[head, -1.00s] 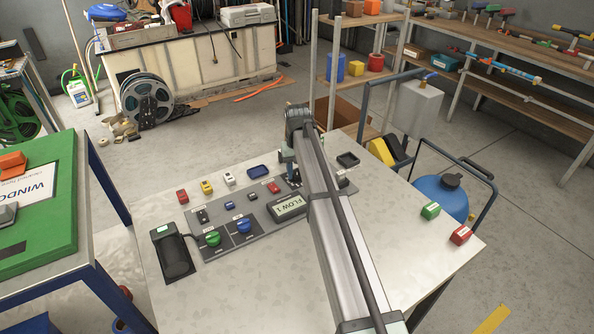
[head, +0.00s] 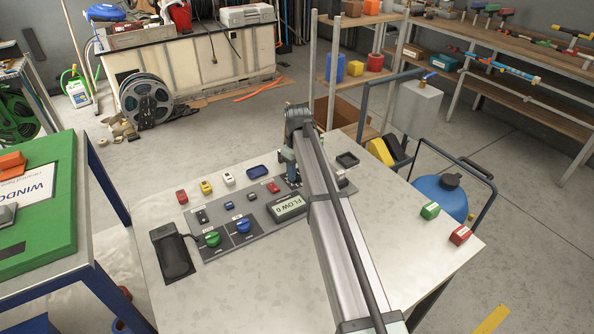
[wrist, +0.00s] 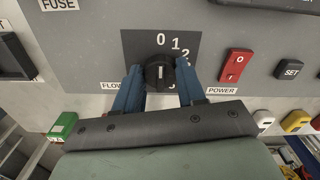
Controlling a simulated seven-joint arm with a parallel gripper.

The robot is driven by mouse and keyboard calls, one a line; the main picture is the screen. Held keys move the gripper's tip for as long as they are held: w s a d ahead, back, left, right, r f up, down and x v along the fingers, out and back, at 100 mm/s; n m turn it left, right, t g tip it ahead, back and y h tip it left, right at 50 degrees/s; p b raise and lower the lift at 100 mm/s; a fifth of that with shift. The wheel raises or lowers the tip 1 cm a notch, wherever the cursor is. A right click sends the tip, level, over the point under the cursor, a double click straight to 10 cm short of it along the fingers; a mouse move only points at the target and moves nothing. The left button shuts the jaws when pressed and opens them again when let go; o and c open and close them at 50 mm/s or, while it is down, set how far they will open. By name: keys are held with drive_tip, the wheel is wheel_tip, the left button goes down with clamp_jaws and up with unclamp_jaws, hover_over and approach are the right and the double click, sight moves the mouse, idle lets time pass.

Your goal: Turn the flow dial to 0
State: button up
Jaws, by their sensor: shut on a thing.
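The flow dial (wrist: 159,72) is a round black knob with a white pointer line, on a dark plate with numbers in the wrist view. Its pointer is up, toward the 0. My gripper (wrist: 160,78) has its two blue fingers shut on the dial, one on each side. The display (head: 289,206) on the panel reads "FLOW 0" in the head view. In the head view my arm hides the dial and the fingertips.
The table's front is clear.

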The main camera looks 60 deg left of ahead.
sight(297, 172)
idle(0.3)
drive_tip(key=o, duration=1.1)
drive_tip(key=shift+c, duration=0.2)
drive_tip(key=shift+r, duration=0.1)
wheel_tip(297, 172, up, 14)
